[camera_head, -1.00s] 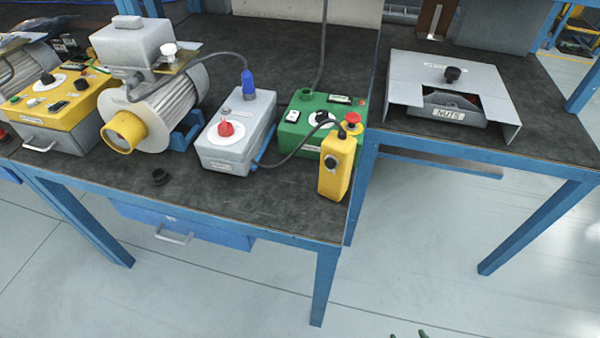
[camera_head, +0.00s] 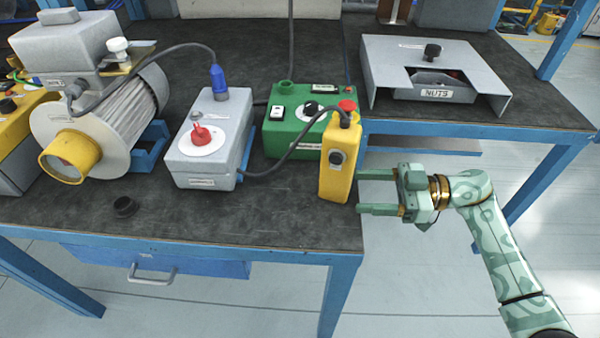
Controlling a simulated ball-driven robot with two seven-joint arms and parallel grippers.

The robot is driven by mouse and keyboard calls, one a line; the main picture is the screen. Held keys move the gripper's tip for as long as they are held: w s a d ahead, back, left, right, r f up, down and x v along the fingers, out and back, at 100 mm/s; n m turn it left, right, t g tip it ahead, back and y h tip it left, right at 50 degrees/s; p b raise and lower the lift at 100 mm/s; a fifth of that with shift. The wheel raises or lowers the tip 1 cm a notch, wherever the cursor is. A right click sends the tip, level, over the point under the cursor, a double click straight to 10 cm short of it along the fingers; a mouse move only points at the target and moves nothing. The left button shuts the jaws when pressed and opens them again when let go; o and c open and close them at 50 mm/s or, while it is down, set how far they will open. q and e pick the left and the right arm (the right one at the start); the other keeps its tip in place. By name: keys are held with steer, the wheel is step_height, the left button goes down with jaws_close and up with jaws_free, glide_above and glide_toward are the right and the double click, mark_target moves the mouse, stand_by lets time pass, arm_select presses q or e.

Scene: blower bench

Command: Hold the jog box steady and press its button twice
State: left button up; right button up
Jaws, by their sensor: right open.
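The jog box (camera_head: 339,165) is a yellow upright box standing near the right front corner of the dark bench top. My left gripper is not in view.
A grey box with a red rotary switch (camera_head: 211,140) and a green control box (camera_head: 292,108) stand left of and behind the jog box. A motor blower (camera_head: 110,115) stands further left. A grey nuts tray (camera_head: 435,75) is at the back right.

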mark_target(333, 192)
steer(key=shift+s+a+g, duration=0.15)
steer(key=shift+a+g, duration=0.15)
steer(key=shift+a, duration=0.6)
steer(key=a, duration=0.7)
steer(key=shift+a+f, duration=0.15)
steer(key=shift+f, duration=0.15)
steer(key=shift+a+f, duration=0.15)
steer(key=shift+a, duration=0.35)
jaws_close()
steer(key=shift+o, duration=1.2)
jaws_free()
